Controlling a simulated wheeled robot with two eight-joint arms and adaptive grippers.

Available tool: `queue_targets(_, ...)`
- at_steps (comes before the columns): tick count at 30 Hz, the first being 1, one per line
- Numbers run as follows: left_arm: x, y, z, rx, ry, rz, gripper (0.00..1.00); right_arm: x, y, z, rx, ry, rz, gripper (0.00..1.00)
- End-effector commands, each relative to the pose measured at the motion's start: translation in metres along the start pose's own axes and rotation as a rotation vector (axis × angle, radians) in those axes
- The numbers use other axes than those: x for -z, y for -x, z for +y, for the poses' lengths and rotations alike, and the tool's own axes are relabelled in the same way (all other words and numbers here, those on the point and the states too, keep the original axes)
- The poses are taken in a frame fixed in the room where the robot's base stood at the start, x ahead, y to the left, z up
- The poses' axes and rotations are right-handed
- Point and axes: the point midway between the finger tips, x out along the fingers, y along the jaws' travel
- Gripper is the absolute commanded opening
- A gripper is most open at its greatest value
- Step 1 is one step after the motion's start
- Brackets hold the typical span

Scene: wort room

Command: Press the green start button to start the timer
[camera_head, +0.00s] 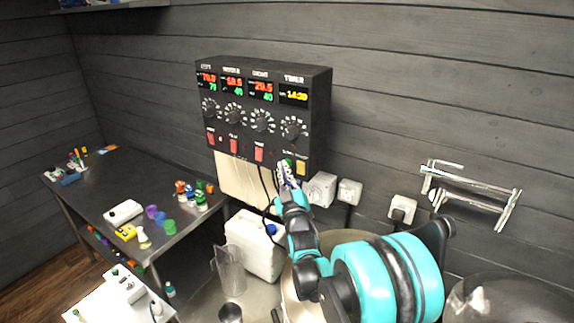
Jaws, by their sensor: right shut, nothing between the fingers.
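The black control panel (262,105) hangs on the wall, with digital displays and a row of dials. The timer display (293,96) at its right end shows yellow digits, too small to read surely. The green start button (287,163) is at the panel's lower right, below the timer dial (293,128). My right gripper (284,173) is shut and empty, its fingertips right at the green button and partly covering it. I cannot tell whether they touch it. My left gripper is not in view.
A yellow button (302,168) is just right of the green one, and red switches (259,152) are to the left. White wall sockets (321,189) sit below right. A white canister (254,247) and a clear pitcher (229,270) stand below. A metal table (110,185) with small items is at left.

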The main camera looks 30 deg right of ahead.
Motion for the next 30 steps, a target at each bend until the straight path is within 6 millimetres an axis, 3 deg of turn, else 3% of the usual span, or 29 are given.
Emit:
queue_targets(16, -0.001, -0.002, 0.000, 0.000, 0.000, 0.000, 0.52, 0.006, 0.009, -0.007, 0.001, -0.001, 0.001, 0.00)
queue_targets(30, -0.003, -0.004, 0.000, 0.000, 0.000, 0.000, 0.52, 0.028, 0.039, -0.029, 0.001, -0.001, 0.002, 0.00)
